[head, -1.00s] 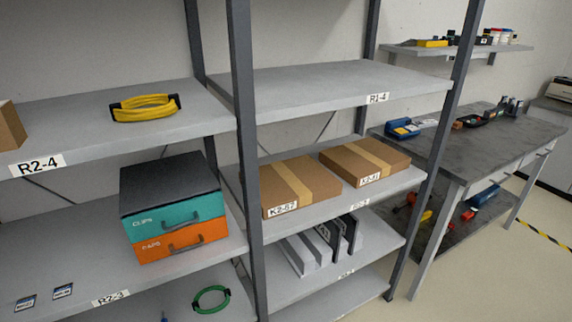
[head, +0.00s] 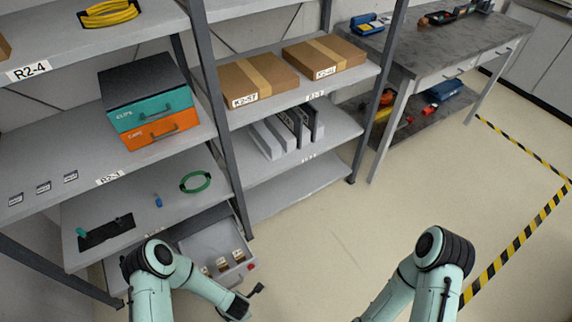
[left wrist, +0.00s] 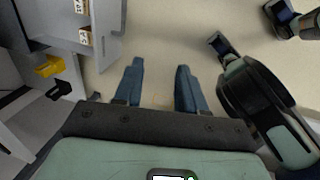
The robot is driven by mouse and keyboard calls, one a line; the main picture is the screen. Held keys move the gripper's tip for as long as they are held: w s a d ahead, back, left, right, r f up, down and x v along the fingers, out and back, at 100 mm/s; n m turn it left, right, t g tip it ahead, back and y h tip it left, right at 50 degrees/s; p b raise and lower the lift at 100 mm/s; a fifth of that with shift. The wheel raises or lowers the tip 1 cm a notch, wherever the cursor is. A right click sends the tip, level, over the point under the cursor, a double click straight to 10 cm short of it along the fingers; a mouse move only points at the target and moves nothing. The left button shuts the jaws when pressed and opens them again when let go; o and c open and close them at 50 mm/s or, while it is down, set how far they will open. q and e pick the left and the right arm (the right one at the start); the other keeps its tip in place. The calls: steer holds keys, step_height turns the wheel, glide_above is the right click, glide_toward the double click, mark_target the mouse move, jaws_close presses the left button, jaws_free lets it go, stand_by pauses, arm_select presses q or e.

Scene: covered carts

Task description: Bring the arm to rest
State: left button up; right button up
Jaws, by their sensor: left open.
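My left arm (head: 152,275) comes in at the bottom left of the head view, bent at the elbow, its forearm reaching right. My right arm (head: 440,262) is bent at the lower right of the head view.
An open drawer (head: 203,238) holding small boxes is close to my left arm, below the shelf (head: 75,208). Clear floor (head: 330,245) lies between my arms. A workbench (head: 425,50) stands at the back right; yellow-black tape (head: 505,235) marks the floor at right.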

arm_select(q)
steer(key=s+d+m+g+h+b, duration=0.3)
steer(key=s+m+b, duration=0.75)
steer(key=m, duration=0.85)
arm_select(e)
step_height(320, 180, down, 9)
steer(key=w+p, duration=0.1)
steer(key=w, duration=0.1)
arm_select(q)
step_height(320, 180, up, 13)
steer(key=s+m+h+p, duration=0.1)
steer(key=p, duration=1.3)
steer(key=shift+s+d+f+h, duration=0.15)
steer(key=shift+s+d+h, duration=0.15)
steer(key=shift+d, duration=0.05)
arm_select(e)
step_height(320, 180, up, 13)
steer(key=shift+w, duration=0.15)
arm_select(q)
steer(key=shift+s, duration=0.1)
arm_select(e)
steer(key=shift+a, duration=0.1)
steer(key=c, duration=0.3)
